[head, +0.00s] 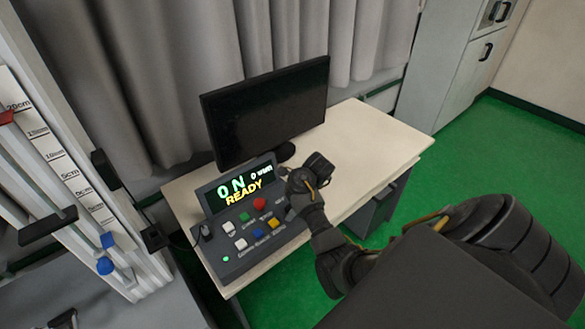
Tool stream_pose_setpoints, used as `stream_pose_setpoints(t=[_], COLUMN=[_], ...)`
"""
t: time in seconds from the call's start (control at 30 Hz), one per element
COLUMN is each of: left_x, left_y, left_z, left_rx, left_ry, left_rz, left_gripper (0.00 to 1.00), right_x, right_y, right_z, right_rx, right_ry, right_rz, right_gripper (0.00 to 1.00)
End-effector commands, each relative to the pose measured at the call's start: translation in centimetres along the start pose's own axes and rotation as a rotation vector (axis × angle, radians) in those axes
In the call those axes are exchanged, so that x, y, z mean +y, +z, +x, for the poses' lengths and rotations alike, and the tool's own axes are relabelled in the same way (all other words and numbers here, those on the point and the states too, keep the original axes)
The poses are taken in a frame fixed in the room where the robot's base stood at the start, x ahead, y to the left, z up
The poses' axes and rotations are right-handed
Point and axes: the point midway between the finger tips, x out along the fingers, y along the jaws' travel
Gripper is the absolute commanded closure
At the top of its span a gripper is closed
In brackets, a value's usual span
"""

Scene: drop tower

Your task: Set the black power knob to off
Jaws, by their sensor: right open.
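The control panel (232,268) is a dark grey sloped box on the desk. My right gripper (291,190) is open at the panel's right edge, beside the screen. It and my wrist hide part of that edge, and I see nothing held in it.
A black monitor (265,112) stands behind the panel. Red, green, white, blue and yellow buttons cover the panel's face. The desk (375,140) is clear to the right. The drop tower (75,170) with its centimetre scale stands at the left.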

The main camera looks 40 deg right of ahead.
Motion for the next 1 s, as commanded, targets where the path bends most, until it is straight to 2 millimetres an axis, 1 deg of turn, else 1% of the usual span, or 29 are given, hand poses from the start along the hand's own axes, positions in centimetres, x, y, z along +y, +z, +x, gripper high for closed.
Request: stream_pose_setpoints(t=[0.07,0.4,0.7,0.87,1.0], left_x=[0.0,0.0,0.0,0.0,-0.1], left_y=[0.0,0.0,-0.1,-0.1,-0.2], left_z=[0.0,0.0,-0.5,-1.3,-2.4], left_rx=[0.0,0.0,0.0,0.0,0.0], left_ry=[0.0,0.0,0.0,0.0,0.0], left_rz=[0.0,0.0,0.0,0.0,0.0], left_gripper=[0.64,0.64,0.64,0.64,0.64], right_x=[0.0,0.0,0.0,0.0,-0.1], right_y=[0.0,0.0,0.1,0.2,0.2], right_z=[0.0,0.0,-0.1,-0.3,-0.4], right_rx=[0.0,0.0,-0.001,-0.001,-0.001], right_ry=[0.0,0.0,0.015,0.048,0.091], right_rz=[0.0,0.0,-0.034,-0.109,-0.211], right_gripper=[0.42,0.87,0.87,0.87,0.87])
